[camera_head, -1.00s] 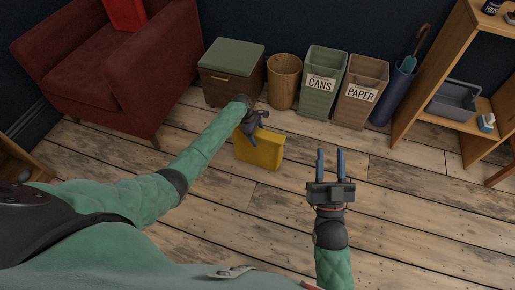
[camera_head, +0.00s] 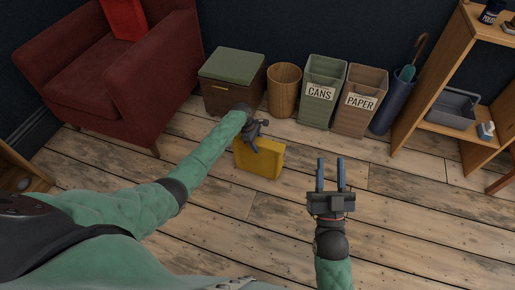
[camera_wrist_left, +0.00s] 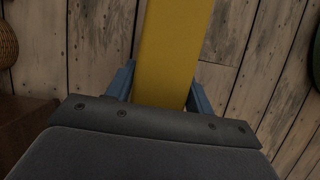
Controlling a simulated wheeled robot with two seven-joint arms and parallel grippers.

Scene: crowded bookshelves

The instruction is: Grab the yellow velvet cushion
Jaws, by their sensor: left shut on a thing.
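The yellow velvet cushion (camera_head: 260,159) is held on edge over the wooden floor in the head view. My left gripper (camera_head: 255,139) is at its top edge. In the left wrist view, the cushion (camera_wrist_left: 170,55) stands as a yellow band between the two blue fingers of my left gripper (camera_wrist_left: 158,92), which is shut on it. I cannot tell whether its lower edge touches the floor. My right gripper (camera_head: 330,174) is open and empty, its two blue fingers apart, over the floor to the right of the cushion.
A storage box with a green lid (camera_head: 232,85), a wicker bin (camera_head: 284,90), a cans bin (camera_head: 322,92), a paper bin (camera_head: 359,100) and an umbrella stand (camera_head: 392,107) line the wall. A red armchair (camera_head: 115,75) is at left, a wooden shelf (camera_head: 432,82) at right. The front floor is clear.

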